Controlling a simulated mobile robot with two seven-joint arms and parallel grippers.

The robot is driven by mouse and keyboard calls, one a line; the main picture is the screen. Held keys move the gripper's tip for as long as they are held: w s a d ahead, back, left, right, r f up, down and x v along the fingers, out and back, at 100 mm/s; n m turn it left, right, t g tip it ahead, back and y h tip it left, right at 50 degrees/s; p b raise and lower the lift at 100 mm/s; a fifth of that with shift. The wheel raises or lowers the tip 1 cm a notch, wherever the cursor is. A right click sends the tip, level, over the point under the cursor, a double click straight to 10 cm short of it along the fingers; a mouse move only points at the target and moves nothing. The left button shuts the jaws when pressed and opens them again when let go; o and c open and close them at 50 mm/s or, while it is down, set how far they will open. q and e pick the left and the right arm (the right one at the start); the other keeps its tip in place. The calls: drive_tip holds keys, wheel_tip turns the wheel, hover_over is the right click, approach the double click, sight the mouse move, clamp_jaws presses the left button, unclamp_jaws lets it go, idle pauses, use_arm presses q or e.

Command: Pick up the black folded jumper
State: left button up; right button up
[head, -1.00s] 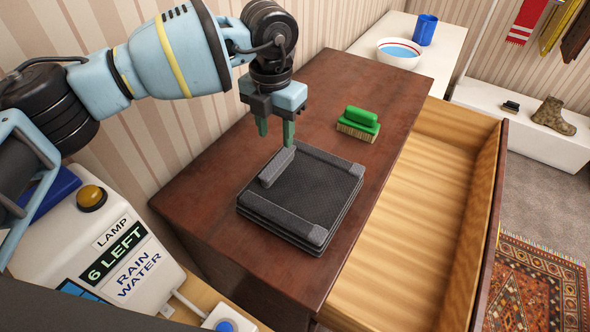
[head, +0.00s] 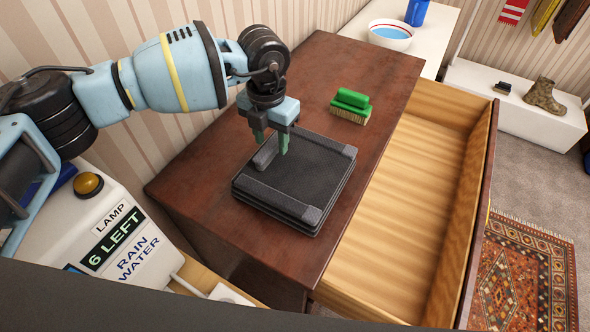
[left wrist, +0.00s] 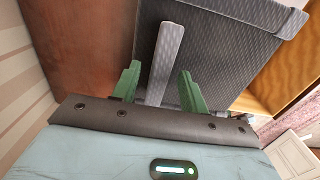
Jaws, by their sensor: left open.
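The black folded jumper (head: 300,180) lies as a flat dark grey stack on the brown dresser top (head: 215,215). A raised grey roll (head: 265,153) stands along its edge near the wall. My left gripper (head: 271,147) points down over that edge with its green fingers open. In the left wrist view the jumper (left wrist: 215,50) fills the upper middle. The roll (left wrist: 165,58) shows between the two parted fingers of the left gripper (left wrist: 160,82), with gaps at both sides. My right gripper is not in view.
A green-backed brush (head: 351,107) lies on the dresser beyond the jumper. An open, empty wooden drawer (head: 400,215) juts out at the right. A white box with a yellow button (head: 120,235) stands at the lower left. A bowl (head: 391,35) stands on the far white surface.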

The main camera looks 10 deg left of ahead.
use_arm(q)
drive_tip(key=shift+f, duration=0.7)
clamp_jaws()
drive_tip(key=shift+r, duration=0.15)
idle(0.8)
